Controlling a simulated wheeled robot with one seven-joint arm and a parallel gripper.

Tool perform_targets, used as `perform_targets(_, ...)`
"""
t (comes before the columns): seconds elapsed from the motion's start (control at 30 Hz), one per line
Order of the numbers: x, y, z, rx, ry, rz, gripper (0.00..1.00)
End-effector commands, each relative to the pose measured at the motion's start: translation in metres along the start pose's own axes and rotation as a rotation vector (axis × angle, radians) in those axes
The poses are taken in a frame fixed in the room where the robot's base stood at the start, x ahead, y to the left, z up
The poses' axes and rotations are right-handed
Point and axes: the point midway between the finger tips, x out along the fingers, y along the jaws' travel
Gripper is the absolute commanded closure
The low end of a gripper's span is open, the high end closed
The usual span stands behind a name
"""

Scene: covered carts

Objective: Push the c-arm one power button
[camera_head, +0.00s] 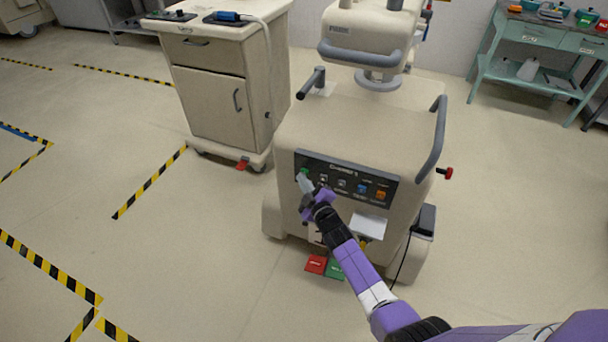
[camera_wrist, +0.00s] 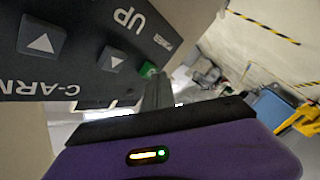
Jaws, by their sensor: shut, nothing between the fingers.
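The c-arm (camera_head: 340,125) is a cream cart with a dark control panel (camera_head: 345,168) on its front. The green power button (camera_head: 304,172) is at the panel's left end. My gripper (camera_head: 304,183) is shut and empty, its tips at this button. In the wrist view the panel (camera_wrist: 82,65) appears upside down. The green button (camera_wrist: 148,69) sits at its edge beside a partly readable power label, and my fingertips (camera_wrist: 157,84) overlap its lower side. I cannot tell whether they touch it or whether it is pressed in.
Arrow buttons, a blue button (camera_head: 362,188) and an orange button (camera_head: 381,195) line the panel to the right. Grey handles (camera_head: 437,140) stick out at the cart's sides. A cream cabinet (camera_head: 210,85) stands at left. Red and green pedals (camera_head: 316,264) lie low in front.

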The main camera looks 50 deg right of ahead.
Motion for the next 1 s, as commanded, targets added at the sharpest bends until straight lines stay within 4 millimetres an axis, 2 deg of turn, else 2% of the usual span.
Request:
perform_targets(0.47, -0.007, -0.005, -0.005, 0.0, 0.001, 0.0, 1.0)
perform_targets(0.63, -0.013, -0.013, -0.007, 0.0, 0.0, 0.003, 1.0)
perform_targets(1.0, -0.036, -0.025, -0.028, 0.002, 0.006, -0.002, 1.0)
